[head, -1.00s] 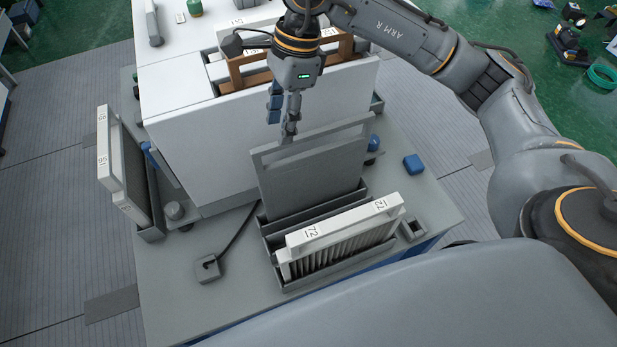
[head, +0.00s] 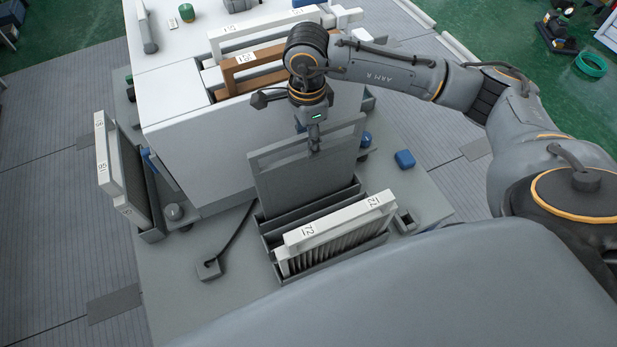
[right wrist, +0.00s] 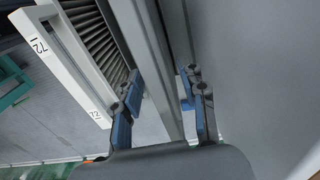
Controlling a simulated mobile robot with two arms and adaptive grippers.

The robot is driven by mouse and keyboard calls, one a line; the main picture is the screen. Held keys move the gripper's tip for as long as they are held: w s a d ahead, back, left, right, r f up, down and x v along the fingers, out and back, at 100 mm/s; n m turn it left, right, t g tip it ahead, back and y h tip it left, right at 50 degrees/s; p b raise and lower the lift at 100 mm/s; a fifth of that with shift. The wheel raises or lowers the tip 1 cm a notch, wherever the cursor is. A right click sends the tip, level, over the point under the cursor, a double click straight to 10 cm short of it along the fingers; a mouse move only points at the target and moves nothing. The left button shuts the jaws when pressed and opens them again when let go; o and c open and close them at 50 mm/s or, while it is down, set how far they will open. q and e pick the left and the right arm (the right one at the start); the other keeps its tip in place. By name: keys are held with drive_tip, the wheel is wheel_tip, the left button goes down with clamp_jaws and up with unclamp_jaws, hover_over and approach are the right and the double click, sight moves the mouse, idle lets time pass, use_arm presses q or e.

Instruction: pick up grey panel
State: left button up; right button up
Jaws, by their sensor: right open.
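The grey panel (head: 300,185) is a flat dark-grey plate with a slot below its top bar. It stands upright in the rear of a grey rack (head: 330,266) on the table. My right gripper (head: 314,148) is over the panel's top bar, pointing down. In the right wrist view the open blue-padded fingers of my right gripper (right wrist: 163,95) lie on either side of the grey panel's bar (right wrist: 150,50). I cannot tell whether either pad touches it. My left gripper is in neither view.
A white pleated filter marked 72 (head: 340,225) stands in front of the panel in the rack. A white cabinet (head: 200,150) with a brown frame (head: 250,72) is behind. Another filter (head: 105,160) stands left.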

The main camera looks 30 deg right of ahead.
drive_tip(key=shift+s+d+f+p, duration=0.1)
drive_tip(key=shift+f+p, duration=0.25)
drive_tip(key=shift+f, duration=1.15)
clamp_jaws()
